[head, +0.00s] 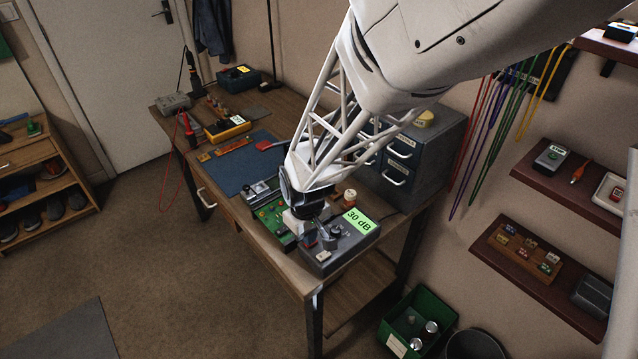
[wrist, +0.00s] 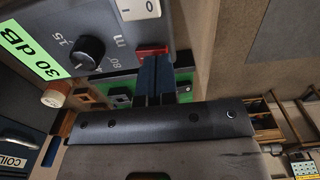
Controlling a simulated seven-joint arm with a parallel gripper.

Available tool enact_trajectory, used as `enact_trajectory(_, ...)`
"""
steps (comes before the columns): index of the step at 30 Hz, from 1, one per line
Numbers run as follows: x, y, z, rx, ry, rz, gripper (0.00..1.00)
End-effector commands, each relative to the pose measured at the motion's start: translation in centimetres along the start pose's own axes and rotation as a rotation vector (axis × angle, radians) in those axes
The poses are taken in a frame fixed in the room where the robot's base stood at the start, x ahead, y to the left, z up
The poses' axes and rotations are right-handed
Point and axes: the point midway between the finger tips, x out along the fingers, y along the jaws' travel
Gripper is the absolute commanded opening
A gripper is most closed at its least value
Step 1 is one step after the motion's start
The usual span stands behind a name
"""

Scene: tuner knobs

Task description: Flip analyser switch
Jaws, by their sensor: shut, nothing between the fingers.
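The analyser, a dark grey box (head: 345,246), sits at the table's near right corner with a green "30 dB" display (head: 358,220). The wrist view also shows its face (wrist: 115,20) and display (wrist: 30,48). A white rocker switch (wrist: 138,8) marked I and O is at the top of the wrist view; it also shows at the box's front edge in the head view (head: 322,256). A black knob (wrist: 86,52) is beside it. My gripper (wrist: 155,58) is shut and empty, its tips right by a red part (wrist: 152,50). Contact cannot be told.
A green circuit board (head: 272,216) lies left of the analyser. A grey drawer cabinet (head: 415,155) stands behind it, with a small orange-brown jar (head: 349,196) between. A blue mat (head: 243,162) and tools lie farther left. A green bin (head: 418,318) is on the floor.

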Motion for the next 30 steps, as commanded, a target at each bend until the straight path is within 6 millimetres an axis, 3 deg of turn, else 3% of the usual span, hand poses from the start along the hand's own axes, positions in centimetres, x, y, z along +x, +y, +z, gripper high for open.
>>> enact_trajectory(30, 1.1, 0.0, 0.0, 0.0, 0.0, 0.0, 0.0)
